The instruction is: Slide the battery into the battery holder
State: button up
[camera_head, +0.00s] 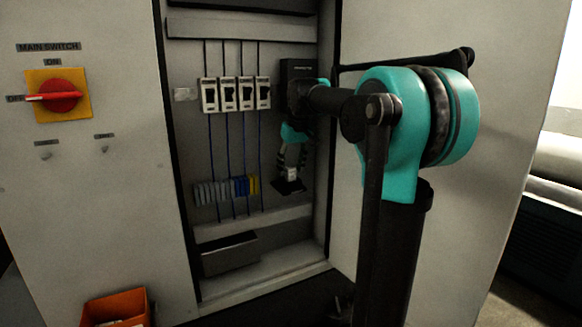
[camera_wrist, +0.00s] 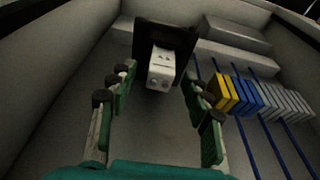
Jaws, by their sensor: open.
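The battery (camera_wrist: 158,75) is a small white block with dark marks on its end face. It stands at the black battery holder (camera_wrist: 146,36); I cannot tell how deep it sits. In the head view the battery (camera_head: 292,174) shows small and pale just above the dark holder (camera_head: 288,187), low at the right of the open cabinet. My gripper (camera_wrist: 157,73) is open, with its green-and-dark fingers on either side of the battery and gaps visible on both sides. In the head view my gripper (camera_head: 291,161) points down over the battery.
Yellow, blue and grey terminal blocks (camera_head: 228,188) with blue wires lie left of the holder. Several white breakers (camera_head: 236,94) are above them. A grey box (camera_head: 230,254) sits below. The red main switch (camera_head: 58,97) and an orange bin (camera_head: 115,306) are at the left.

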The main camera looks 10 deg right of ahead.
jog(key=shift+r, duration=0.1)
jog(key=v, duration=1.2)
jog(key=shift+s, duration=0.1)
jog(key=s+d+f+m, duration=0.1)
jog(key=s+f, duration=0.4)
jog(key=f, duration=0.7)
jog(key=s+d+f+m, duration=0.1)
jog(key=s+f, duration=0.3)
jog(key=f, duration=0.8)
jog(key=s+f+m+t+h, duration=0.1)
jog(key=s+f, duration=1.7)
jog(key=shift+d+m, duration=0.3)
jog(key=shift+d, duration=0.2)
jog(key=shift+s+f, duration=0.1)
jog(key=shift+f, duration=0.05)
